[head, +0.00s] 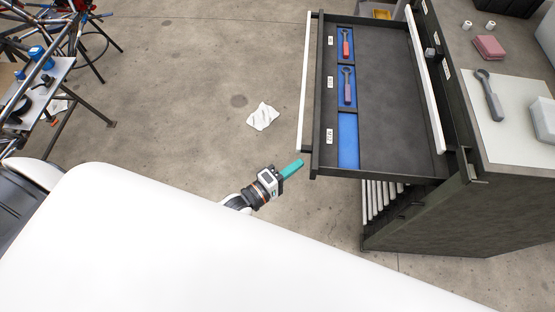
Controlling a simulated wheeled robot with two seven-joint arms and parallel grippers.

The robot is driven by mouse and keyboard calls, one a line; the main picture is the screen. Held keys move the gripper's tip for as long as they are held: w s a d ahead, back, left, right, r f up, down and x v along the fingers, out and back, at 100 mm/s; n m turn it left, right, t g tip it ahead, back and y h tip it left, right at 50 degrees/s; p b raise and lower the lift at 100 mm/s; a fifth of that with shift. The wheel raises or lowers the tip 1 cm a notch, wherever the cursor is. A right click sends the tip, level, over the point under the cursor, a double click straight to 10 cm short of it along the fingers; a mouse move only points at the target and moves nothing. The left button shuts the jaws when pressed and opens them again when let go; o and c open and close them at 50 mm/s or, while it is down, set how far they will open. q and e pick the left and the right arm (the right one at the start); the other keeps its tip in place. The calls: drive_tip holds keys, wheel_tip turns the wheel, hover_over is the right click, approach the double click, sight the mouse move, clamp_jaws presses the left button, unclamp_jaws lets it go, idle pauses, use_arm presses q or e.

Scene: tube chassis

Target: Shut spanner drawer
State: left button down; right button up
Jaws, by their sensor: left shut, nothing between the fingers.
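The spanner drawer (395,95) is pulled out of the dark cabinet (465,215); its white front edge (305,85) faces left. Inside, a red-handled spanner (346,45) and a purple-handled spanner (347,88) lie in blue slots. The nearest blue slot (348,140) is empty. Another grey spanner (490,95) lies on the cabinet's top. My left gripper (297,164), with teal fingers, is shut and empty. In the picture it is just below and left of the drawer's near front corner; I cannot tell whether it touches. My right gripper is not in view.
A tube chassis (75,45) and a small bench (40,90) stand at the left. A crumpled white cloth or paper (263,116) lies on the floor. The floor left of the drawer is mostly clear.

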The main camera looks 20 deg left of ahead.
use_arm(q)
drive_tip(key=shift+w+d, duration=0.2)
drive_tip(key=shift+d, duration=0.5)
